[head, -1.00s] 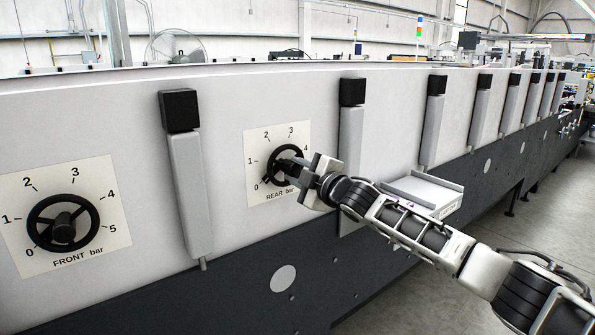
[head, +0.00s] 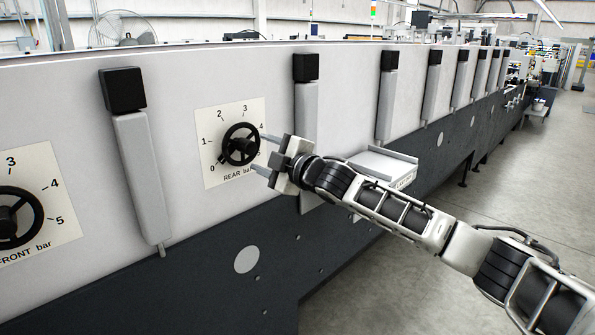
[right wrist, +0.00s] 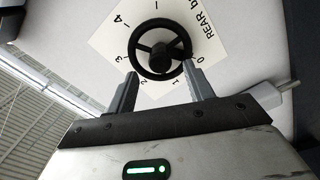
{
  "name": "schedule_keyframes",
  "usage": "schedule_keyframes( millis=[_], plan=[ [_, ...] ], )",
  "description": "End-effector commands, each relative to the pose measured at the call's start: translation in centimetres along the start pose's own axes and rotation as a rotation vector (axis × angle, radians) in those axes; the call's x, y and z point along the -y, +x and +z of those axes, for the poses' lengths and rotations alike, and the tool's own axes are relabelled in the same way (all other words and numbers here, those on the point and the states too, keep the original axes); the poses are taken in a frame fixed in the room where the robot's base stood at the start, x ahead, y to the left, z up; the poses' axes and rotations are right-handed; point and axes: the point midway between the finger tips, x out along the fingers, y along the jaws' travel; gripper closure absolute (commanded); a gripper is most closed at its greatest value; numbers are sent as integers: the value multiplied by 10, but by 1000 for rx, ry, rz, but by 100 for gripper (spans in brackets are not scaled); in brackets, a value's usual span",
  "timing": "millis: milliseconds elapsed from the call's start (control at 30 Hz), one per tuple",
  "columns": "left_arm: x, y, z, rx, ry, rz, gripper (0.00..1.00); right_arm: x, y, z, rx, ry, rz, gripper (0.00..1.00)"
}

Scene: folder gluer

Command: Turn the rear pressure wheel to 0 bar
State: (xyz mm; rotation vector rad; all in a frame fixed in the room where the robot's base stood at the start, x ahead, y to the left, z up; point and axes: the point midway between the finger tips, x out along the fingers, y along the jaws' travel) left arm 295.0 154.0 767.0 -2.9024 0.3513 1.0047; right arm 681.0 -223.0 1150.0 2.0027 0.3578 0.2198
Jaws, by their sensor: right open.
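The rear pressure wheel (head: 241,145) is a black spoked handwheel on a white dial plate (head: 213,176) marked REAR bar, with numbers from 0 upward. A small dark mark on the wheel's lower left lies close to the 0 in the head view. My right gripper (head: 259,153) is open and empty, its two fingers pointing at the wheel from the right. In the right wrist view the wheel (right wrist: 160,49) lies just beyond the spread fingertips (right wrist: 160,70). The fingers appear clear of the rim. My left gripper is not in view.
The front pressure wheel (head: 8,222) is partly cut off at the left edge. Grey upright handles with black tops, such as one between the dials (head: 140,175), stand out from the panel. A small grey box (head: 383,165) juts out behind my right arm. Open floor lies to the right.

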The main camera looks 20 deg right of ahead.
Motion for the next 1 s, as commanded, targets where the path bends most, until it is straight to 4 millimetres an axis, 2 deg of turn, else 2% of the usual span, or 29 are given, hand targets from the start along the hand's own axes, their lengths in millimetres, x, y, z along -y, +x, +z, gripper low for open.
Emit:
schedule_keyframes(
  millis=[300,500,700,1000],
  plan=[
    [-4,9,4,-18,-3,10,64,4,-75,3,2,-5,-2,48],
    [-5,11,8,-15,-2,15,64,3,-106,2,2,-3,-2,48],
    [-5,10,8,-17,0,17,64,1,-116,0,-1,-2,-1,48],
    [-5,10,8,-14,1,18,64,0,-116,0,-1,-1,-1,48]
  ],
)
